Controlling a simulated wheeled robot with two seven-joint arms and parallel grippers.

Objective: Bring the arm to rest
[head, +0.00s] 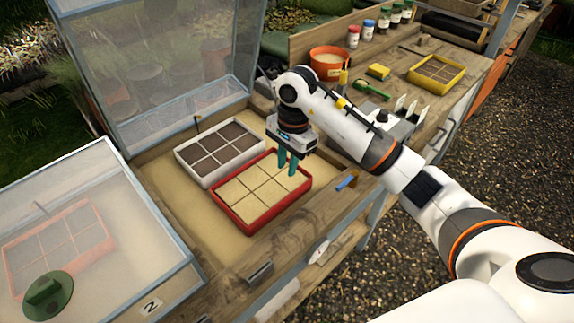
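My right arm (345,125) comes in from the lower right and reaches over the wooden bench. My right gripper (288,164) points down with two teal fingers, a small gap between them and nothing seen in it. It hangs above the back right part of a red tray (240,224) filled with sandy-coloured cells. I cannot tell the exact height of the fingertips over the tray. My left gripper is not in view.
A white tray (206,183) of dark cells sits beside the red one in the open frame. Its clear lid (160,75) stands raised behind. A closed clear cover (90,235) is at left. An orange pot (328,75), green scoop (372,91) and yellow tray (437,92) stand behind my arm.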

